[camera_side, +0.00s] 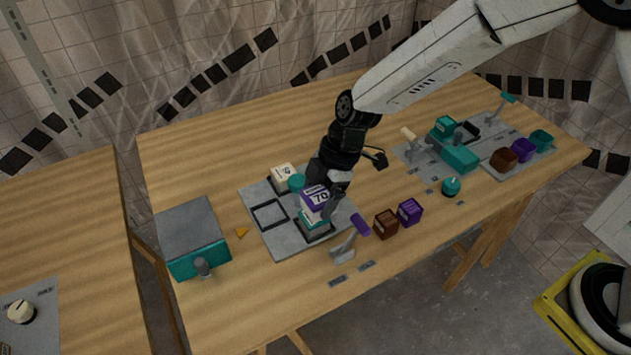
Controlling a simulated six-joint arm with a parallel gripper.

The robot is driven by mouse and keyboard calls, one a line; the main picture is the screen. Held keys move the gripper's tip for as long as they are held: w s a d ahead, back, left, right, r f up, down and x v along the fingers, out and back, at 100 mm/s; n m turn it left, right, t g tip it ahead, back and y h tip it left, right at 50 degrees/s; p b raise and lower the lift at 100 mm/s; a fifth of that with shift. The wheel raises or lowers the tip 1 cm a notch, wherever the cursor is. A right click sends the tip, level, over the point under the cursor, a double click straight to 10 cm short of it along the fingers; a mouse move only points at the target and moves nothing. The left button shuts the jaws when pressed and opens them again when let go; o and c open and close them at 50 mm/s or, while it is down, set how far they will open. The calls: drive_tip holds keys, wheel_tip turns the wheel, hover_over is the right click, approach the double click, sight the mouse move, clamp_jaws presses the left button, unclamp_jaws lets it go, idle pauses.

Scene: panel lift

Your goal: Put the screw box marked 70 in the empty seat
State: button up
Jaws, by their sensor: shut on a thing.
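The purple screw box marked 70 (316,197) is in the jaws of my gripper (325,188), over the grey plate (285,244). Just below it is a teal and white box (314,227) in the plate's front right seat; I cannot tell whether the two touch. The empty seat (270,214), a dark square outline, lies to the left of the held box. A cream box (282,173) sits in the rear seat. My gripper hides part of the plate's right side.
A purple-handled lever (359,226) stands at the plate's front right edge. Brown (386,224) and purple (410,211) boxes lie to its right. A grey-topped teal case (190,236) is at the left, with a small orange wedge (242,232) beside it. A second station (455,152) is farther right.

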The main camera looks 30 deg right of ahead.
drive_tip(key=shift+w, duration=0.15)
approach(264, 218)
drive_tip(key=s+r, duration=0.4)
drive_tip(key=f, duration=0.1)
drive_tip(key=w+a+f, duration=0.1)
drive_tip(key=f, duration=0.1)
drive_tip(key=w+f, duration=0.1)
drive_tip(key=shift+w+a+f, duration=0.2)
drive_tip(key=shift+w+a, duration=0.05)
drive_tip(key=shift+a, duration=0.05)
drive_tip(key=shift+w+a+f, duration=0.25)
drive_tip(key=shift+w+f, duration=0.35)
drive_tip(key=shift+f, duration=0.05)
drive_tip(key=shift+f, duration=0.1)
drive_tip(key=shift+w+f, duration=0.1)
drive_tip(key=shift+f, duration=0.05)
drive_tip(key=shift+a+f, duration=0.1)
drive_tip(key=shift+f, duration=1.4)
drive_tip(key=shift+f, duration=0.35)
